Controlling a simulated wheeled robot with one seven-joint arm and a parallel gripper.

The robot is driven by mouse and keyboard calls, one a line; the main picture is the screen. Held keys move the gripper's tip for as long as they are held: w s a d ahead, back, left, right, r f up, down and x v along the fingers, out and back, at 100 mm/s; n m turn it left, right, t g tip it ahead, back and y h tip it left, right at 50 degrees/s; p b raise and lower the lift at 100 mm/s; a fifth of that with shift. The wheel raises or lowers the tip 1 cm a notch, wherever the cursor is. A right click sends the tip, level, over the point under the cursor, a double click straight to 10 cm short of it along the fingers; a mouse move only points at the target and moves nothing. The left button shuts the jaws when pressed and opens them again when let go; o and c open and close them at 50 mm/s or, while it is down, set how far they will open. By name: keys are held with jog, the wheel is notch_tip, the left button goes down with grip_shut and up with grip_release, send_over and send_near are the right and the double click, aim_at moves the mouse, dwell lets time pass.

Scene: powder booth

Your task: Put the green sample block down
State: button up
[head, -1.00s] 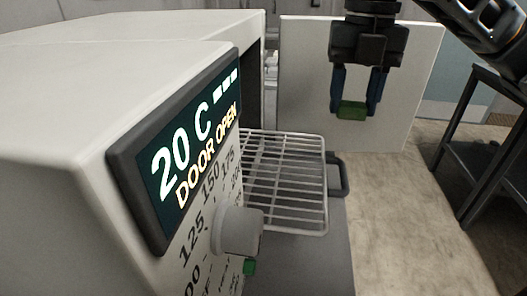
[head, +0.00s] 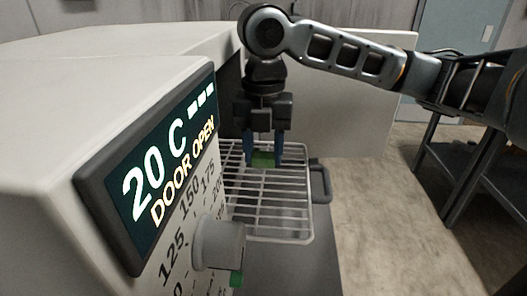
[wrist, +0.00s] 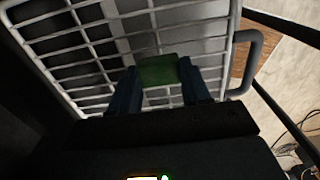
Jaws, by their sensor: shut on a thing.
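The green sample block (head: 263,160) is held between the blue fingers of my gripper (head: 264,158), which is shut on it. The gripper points down over the far part of the wire rack (head: 262,215), which sticks out of the open oven. In the wrist view the block (wrist: 158,71) sits between the fingertips with the rack's bars (wrist: 110,22) beyond it. I cannot tell whether the block touches the bars.
The white oven (head: 110,75) stands at left; its display (head: 165,160) reads 20 C, DOOR OPEN. A knob (head: 218,244) is below it. The open door (head: 345,110) stands behind my gripper. A dark handle (head: 320,183) is right of the rack. A dark table (head: 455,165) stands at right.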

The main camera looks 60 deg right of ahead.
aim_at(264, 155)
jog(key=shift+f, duration=0.3)
jog(key=shift+f, duration=0.15)
jog(key=o, duration=1.1)
notch_tip(264, 155, up, 12)
jog(key=shift+p, duration=0.35)
